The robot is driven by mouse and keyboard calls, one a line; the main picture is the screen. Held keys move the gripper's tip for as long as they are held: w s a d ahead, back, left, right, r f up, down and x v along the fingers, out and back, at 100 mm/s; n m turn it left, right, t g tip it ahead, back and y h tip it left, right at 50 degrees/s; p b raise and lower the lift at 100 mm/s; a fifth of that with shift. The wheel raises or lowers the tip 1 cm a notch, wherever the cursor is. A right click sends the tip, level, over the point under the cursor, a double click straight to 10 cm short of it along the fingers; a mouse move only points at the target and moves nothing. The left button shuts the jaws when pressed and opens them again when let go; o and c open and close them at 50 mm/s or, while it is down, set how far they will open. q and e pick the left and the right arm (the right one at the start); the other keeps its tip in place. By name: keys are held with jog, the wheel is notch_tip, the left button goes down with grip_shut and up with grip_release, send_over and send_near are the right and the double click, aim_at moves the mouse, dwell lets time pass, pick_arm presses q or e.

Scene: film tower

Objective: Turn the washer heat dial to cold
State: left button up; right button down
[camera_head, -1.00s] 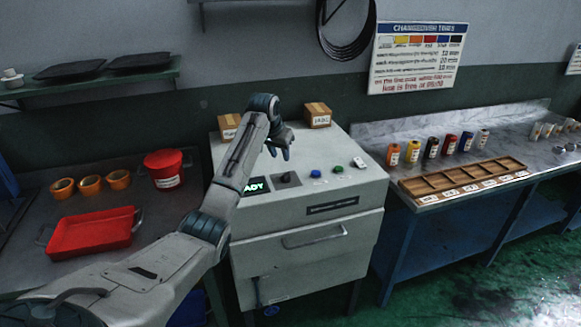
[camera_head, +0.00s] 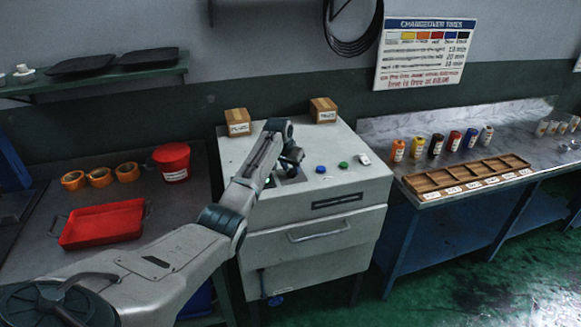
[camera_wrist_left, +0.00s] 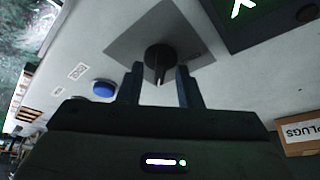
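The washer (camera_head: 330,205) is a pale grey cabinet with a sloping top panel. Its dark round dial (camera_wrist_left: 158,57) sits on a grey square plate in the left wrist view, with its pointer toward the gripper's palm. My left gripper (camera_head: 291,163) is down at the panel over the dial plate. In the left wrist view the gripper (camera_wrist_left: 159,72) is open, with one finger on each side of the dial; I cannot tell whether they touch it. In the head view the arm and gripper hide the dial and most of the display. My right gripper is not in view.
A blue button (camera_head: 320,169), a green button (camera_head: 343,165) and a white switch (camera_head: 364,159) lie right of the dial. Two cardboard boxes (camera_head: 237,122) (camera_head: 323,110) stand at the panel's back. A green display (camera_wrist_left: 245,12) is beside the dial.

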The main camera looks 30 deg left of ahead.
pick_arm(q)
grip_shut()
